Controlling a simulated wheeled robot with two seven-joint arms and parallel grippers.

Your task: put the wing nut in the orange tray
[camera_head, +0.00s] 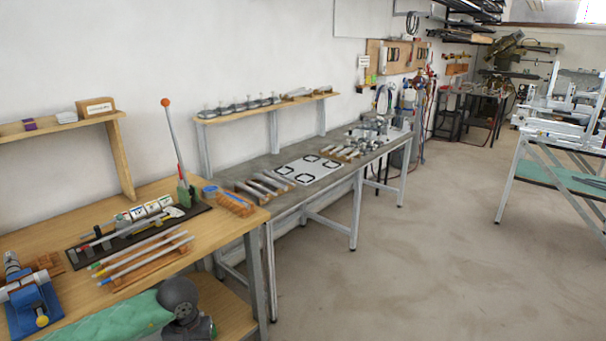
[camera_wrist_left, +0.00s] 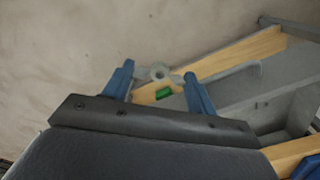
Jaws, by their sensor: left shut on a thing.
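The wing nut (camera_wrist_left: 160,72) is a small pale grey piece with a round hole. In the left wrist view it sits between the blue fingertips of my left gripper (camera_wrist_left: 157,77), which is shut on it. In the head view I cannot make out the left gripper or the wing nut. An orange tray (camera_head: 236,203) lies near the right end of the wooden bench (camera_head: 150,193). What is inside it is too small to tell. My right gripper is in neither view.
A lever tool with an orange knob (camera_head: 166,103) stands just left of the tray. A dark rail (camera_head: 88,255) with parts and a rack of rods (camera_head: 150,268) lie left of it. A blue vise (camera_head: 36,308) is at the far left. A grey table (camera_head: 232,165) stands beyond.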

